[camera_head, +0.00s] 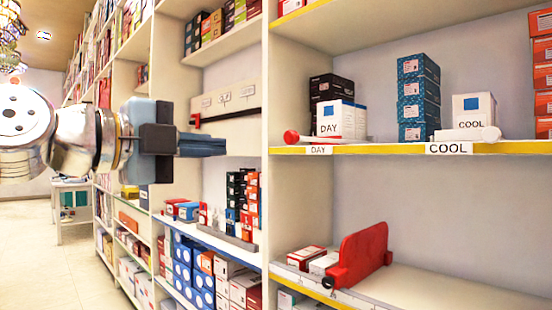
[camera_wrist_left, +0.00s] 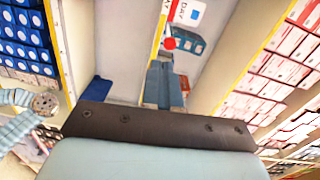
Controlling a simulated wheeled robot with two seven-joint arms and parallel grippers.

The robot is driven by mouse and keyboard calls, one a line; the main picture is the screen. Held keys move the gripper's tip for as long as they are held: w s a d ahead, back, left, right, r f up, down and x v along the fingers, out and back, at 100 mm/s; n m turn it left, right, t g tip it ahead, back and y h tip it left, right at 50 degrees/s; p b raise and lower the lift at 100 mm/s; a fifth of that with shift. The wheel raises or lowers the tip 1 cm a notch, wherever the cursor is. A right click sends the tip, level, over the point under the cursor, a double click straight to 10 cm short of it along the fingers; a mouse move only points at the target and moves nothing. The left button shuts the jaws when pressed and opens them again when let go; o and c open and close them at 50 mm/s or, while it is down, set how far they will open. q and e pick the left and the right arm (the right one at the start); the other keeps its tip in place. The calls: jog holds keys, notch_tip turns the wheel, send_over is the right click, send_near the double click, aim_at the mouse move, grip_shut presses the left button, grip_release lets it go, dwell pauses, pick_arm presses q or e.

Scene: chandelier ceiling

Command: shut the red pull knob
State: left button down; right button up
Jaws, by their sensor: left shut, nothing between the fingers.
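A round red knob (camera_head: 290,136) sits at the left end of the yellow-edged upper shelf, beside the white DAY box (camera_head: 335,118). A short white piece extends right from it, above the DAY label. In the left wrist view the red knob (camera_wrist_left: 170,43) shows just beyond my fingertips, near a white DAY box (camera_wrist_left: 188,14). My left gripper (camera_head: 223,146) is shut and empty, held level at about the knob's height. It points right and is left of the knob, apart from it in the head view. My right gripper is not in view.
A white shelf upright (camera_head: 272,200) stands near the gripper. A red upright piece (camera_head: 362,255) stands on the lower shelf. Blue boxes (camera_head: 417,98) and a white COOL box (camera_head: 473,110) stand further right. A board with a small red part (camera_head: 195,121) hangs behind my gripper.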

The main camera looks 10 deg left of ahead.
pick_arm(q)
jog(key=s+r, duration=0.2)
jog(key=m+p, duration=0.1)
jog(key=p, duration=0.4)
send_near(290, 138)
jog(key=shift+h, duration=0.3)
jog(key=x, duration=0.5)
jog(key=shift+w+a, duration=0.1)
jog(key=shift+w, duration=0.1)
jog(key=shift+p+x, duration=0.3)
jog(key=shift+x, duration=0.5)
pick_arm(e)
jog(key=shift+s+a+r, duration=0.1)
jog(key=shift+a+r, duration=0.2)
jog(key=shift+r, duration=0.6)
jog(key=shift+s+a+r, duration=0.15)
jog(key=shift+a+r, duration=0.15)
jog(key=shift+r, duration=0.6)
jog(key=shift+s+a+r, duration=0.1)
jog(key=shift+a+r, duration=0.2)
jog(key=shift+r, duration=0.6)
pick_arm(q)
jog(key=shift+f, duration=0.2)
